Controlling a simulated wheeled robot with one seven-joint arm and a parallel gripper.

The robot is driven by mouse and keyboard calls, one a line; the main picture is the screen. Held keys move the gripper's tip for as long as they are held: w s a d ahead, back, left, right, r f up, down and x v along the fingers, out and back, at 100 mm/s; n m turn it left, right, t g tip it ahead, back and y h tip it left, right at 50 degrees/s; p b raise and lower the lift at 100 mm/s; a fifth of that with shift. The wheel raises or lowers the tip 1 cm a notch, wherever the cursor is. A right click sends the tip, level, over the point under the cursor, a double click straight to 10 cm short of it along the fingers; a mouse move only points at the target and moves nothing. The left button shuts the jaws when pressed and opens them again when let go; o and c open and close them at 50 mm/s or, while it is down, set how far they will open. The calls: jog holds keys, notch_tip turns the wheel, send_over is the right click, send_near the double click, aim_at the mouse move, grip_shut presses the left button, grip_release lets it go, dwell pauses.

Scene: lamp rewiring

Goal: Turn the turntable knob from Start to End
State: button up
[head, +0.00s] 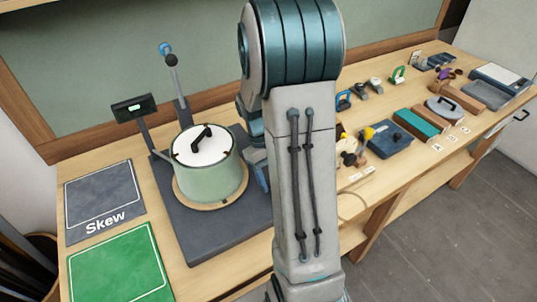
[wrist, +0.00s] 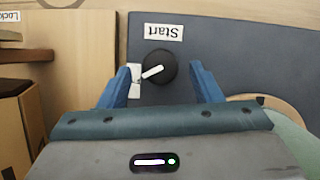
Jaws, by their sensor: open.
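The turntable knob (wrist: 159,69) is black and round with a white pointer bar, on a dark blue-grey panel in the wrist view. The bar points left and slightly down. A "Start" label (wrist: 163,32) sits upside down above it. A second white label (wrist: 134,90) at the left is partly hidden by a finger, and its text is unreadable. My gripper (wrist: 160,66) is open, with one blue finger on each side of the knob; whether they touch it I cannot tell. In the head view my arm hides the knob and most of the gripper.
A green pot with a white lid (head: 210,177) sits on a round wooden turntable (head: 181,190) on a dark base (head: 195,235). A small display (head: 133,108) and a lever (head: 172,62) stand behind. Grey "Skew" (head: 103,200) and green (head: 120,265) mats lie left. Parts crowd the bench's right.

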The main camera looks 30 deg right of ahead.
jog(key=v, duration=1.2)
jog(key=shift+r+b, duration=0.2)
jog(key=shift+b, duration=0.2)
jog(key=shift+s+a, duration=0.1)
jog(key=s+a+r+m+t, duration=0.1)
jog(key=s+a+t, duration=0.7)
jog(key=s+a, duration=0.4)
jog(key=shift+s+r+y, duration=0.3)
jog(key=shift+s+r, duration=0.1)
jog(key=shift+s, duration=0.2)
jog(key=shift+a+m, duration=0.15)
jog(key=shift+m, duration=0.15)
